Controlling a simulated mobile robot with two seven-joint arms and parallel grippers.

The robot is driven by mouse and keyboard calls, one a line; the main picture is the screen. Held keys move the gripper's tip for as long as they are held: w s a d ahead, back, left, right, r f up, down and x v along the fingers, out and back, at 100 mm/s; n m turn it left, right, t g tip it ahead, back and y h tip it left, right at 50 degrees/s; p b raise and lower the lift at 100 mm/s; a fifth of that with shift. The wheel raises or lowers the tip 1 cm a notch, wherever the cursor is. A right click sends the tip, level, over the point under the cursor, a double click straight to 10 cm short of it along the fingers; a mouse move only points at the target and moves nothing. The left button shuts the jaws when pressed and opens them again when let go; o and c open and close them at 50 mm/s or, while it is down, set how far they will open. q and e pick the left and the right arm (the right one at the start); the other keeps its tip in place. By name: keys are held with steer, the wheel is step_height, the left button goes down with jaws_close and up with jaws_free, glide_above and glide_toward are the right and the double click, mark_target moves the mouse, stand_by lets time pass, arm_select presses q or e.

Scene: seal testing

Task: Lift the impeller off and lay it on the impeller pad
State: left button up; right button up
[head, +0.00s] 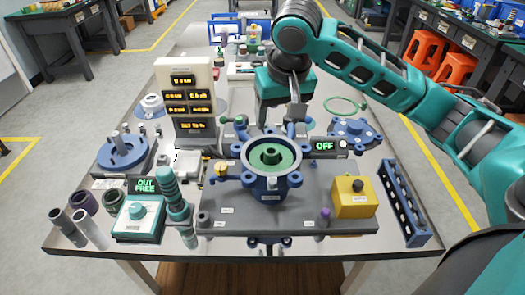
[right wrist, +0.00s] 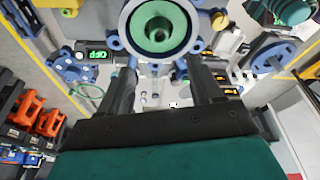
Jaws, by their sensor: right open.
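A blue round pump housing (head: 271,178) stands on the grey base plate at the table's middle. A green round part with a dark hub (head: 270,155) sits inside its open top; it looks like the impeller, and it also shows in the right wrist view (right wrist: 157,27). My right gripper (head: 295,112) is just behind the housing in the head view, pointing down. In the right wrist view its two fingers (right wrist: 163,72) are spread with nothing between them, and the housing lies beyond the tips. I cannot pick out the impeller pad for certain. My left gripper is not in view.
A white display tower (head: 190,78) stands left of my right gripper. A blue flanged disc (head: 355,131) and a green ring (head: 339,105) lie right. A yellow box (head: 354,203), blue rack (head: 405,203) and teal control box (head: 139,219) crowd the front.

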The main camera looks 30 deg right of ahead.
steer(key=b, duration=0.1)
glide_toward(272, 148)
steer(key=shift+s+a+f, duration=0.15)
steer(key=shift+f, duration=0.4)
steer(key=shift+s+a+f, duration=0.1)
steer(key=shift+a+f, duration=0.05)
steer(key=shift+f, duration=0.45)
steer(key=b+x, duration=0.1)
steer(key=x, duration=0.4)
steer(key=shift+w+f, duration=0.15)
steer(key=shift+f, duration=0.1)
steer(key=shift+w+f, duration=0.1)
steer(key=shift+f, duration=0.2)
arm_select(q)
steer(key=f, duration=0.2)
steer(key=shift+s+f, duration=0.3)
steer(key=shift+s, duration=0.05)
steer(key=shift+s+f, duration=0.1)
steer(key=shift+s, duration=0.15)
arm_select(e)
steer(key=shift+r, duration=0.15)
jaws_close()
